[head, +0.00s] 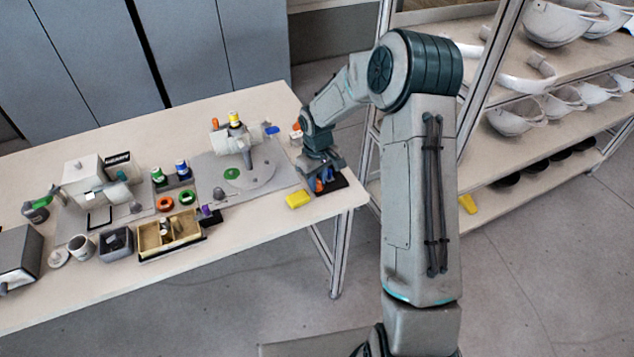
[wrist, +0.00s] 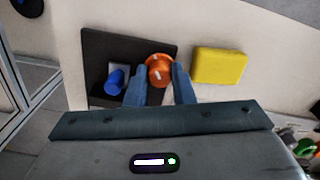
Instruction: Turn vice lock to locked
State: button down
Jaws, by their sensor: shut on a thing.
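In the wrist view, an orange round knob (wrist: 158,66) with a pale mark on its top sits on a dark base plate (wrist: 100,45). My gripper (wrist: 160,72) is shut on this orange knob, with one blue-grey finger on each side. A blue knob or handle (wrist: 116,80) stands on the same plate, left of my fingers. In the head view, my gripper (head: 321,178) points down over the dark plate (head: 336,181) at the table's right end and largely hides the knob. No label tells which part is the vice lock.
A yellow block (wrist: 220,66) lies close beside the plate; the head view also shows it (head: 297,199). A grey fixture (head: 236,140) on a round base stands to the left.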

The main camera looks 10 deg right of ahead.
jog(key=m+b, duration=0.3)
jog(key=m, duration=0.1)
jog(key=shift+f+m, duration=0.15)
jog(key=shift+m, duration=0.15)
jog(key=m+b, duration=0.1)
jog(key=m, duration=0.2)
jog(key=shift+m+b, duration=0.3)
jog(key=shift+b, duration=0.05)
jog(key=m, duration=0.3)
jog(key=shift+b, duration=0.4)
jog(key=shift+r+m, duration=0.2)
jog(key=shift+m, duration=1.8)
jog(key=c, duration=1.5)
grip_release()
